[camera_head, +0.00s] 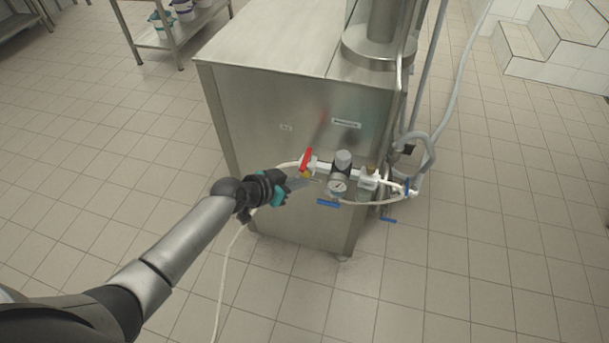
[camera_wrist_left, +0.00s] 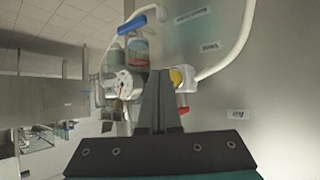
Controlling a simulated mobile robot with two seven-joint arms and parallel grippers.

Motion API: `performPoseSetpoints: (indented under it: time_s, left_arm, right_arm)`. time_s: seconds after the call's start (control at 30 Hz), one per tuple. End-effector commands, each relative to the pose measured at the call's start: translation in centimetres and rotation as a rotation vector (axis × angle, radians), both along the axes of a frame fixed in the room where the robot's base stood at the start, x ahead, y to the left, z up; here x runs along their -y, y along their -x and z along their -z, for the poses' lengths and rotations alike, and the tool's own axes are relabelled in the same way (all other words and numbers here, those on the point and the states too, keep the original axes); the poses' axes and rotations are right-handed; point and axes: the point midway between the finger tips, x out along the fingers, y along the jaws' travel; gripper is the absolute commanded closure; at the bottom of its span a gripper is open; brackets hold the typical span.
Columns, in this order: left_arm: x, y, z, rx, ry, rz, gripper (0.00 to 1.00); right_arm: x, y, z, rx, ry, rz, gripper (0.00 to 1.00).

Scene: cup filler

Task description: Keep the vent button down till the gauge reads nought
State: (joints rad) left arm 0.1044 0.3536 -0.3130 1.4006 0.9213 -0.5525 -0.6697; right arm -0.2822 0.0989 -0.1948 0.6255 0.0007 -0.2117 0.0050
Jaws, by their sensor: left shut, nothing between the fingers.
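My left gripper (camera_head: 300,182) reaches in from the left to the fittings on the cabinet's front. Its fingers are shut and empty; they also show in the wrist view (camera_wrist_left: 160,75). A small yellow part (camera_head: 306,173), possibly the vent button, sits under a red lever; in the wrist view the yellow part (camera_wrist_left: 177,77) is right beside the fingertips, partly hidden by them. I cannot tell whether they touch or whether it is down. The round white gauge (camera_head: 339,186) is right of the fingertips.
The steel cabinet (camera_head: 270,120) stands ahead. The red lever (camera_head: 306,159), a grey regulator knob (camera_head: 343,160) and a blue lever (camera_head: 328,203) crowd the fingertips. A white hose (camera_head: 227,265) hangs below my forearm. Tiled floor at the left is clear.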

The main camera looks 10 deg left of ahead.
Motion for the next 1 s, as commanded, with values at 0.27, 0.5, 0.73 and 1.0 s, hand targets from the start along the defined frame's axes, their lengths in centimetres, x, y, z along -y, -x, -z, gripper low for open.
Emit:
performPoseSetpoints:
  time_s: [0.27, 0.5, 0.73, 1.0]
  left_arm:
    - [0.0, 0.02, 0.01, -0.001, -0.001, 0.0, 1.0]
    - [0.0, -0.19, 0.05, -0.001, 0.0, 0.001, 1.0]
    - [0.01, -0.47, 0.06, -0.001, 0.0, 0.001, 1.0]
    - [0.05, -0.84, 0.01, 0.0, 0.0, 0.001, 1.0]
  right_arm:
    - [-0.01, -0.06, -0.03, 0.001, 0.0, 0.001, 0.5]
    - [0.0, -0.09, 0.14, 0.001, 0.0, 0.001, 0.5]
    - [0.0, -0.13, 0.33, 0.001, 0.0, 0.001, 0.5]
    - [-0.01, -0.15, 0.53, 0.002, -0.001, 0.001, 0.5]
